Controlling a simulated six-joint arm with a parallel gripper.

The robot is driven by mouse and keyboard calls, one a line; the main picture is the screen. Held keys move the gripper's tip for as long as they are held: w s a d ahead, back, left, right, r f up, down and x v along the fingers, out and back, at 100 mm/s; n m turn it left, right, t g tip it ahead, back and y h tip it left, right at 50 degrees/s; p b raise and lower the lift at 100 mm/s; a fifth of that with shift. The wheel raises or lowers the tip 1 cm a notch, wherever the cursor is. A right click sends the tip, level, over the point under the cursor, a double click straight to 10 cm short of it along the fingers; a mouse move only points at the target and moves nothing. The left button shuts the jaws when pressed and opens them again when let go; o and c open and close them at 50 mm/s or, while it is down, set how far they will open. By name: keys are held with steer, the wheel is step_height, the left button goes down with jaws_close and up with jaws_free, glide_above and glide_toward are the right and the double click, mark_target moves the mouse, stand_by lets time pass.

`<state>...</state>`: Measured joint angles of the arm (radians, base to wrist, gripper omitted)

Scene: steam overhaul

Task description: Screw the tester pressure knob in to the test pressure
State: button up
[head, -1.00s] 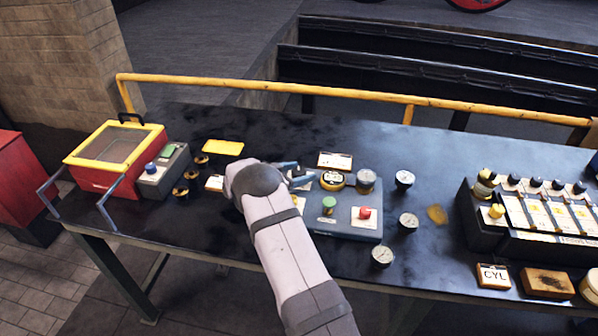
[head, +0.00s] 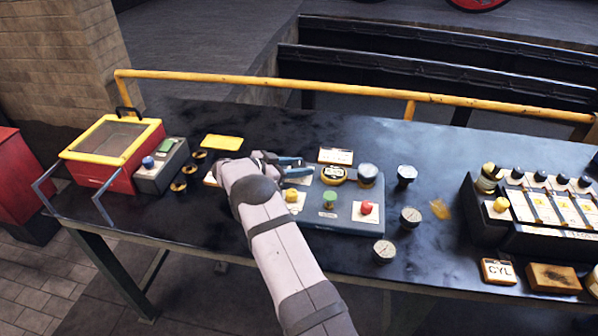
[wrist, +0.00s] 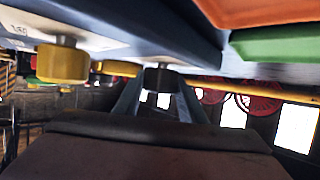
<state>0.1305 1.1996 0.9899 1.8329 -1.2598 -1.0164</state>
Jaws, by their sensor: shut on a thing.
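In the wrist view my gripper (wrist: 160,92) is shut on a small dark knob (wrist: 160,77), with a finger on each side. The knob is hidden in the head view. The gauge reading is too small to tell.
Several loose gauges (head: 410,217) stand right of the tester. A valve block (head: 510,238) is further right. A red box with a yellow-framed lid (head: 108,137) stands at the left. A yellow rail (head: 300,88) runs behind the bench.

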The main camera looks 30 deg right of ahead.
mark_target(295, 166)
steer(key=shift+r+m+g+b, duration=0.1)
steer(key=shift+m+g+b, duration=0.3)
steer(key=shift+g+b, duration=0.1)
steer(key=o, duration=1.1)
steer(key=shift+c, duration=0.2)
steer(key=shift+w+a+r, duration=0.1)
steer(key=shift+a, duration=0.5)
steer(key=shift+b+v, duration=1.05)
steer(key=shift+v, duration=2)
steer(key=shift+r, duration=0.15)
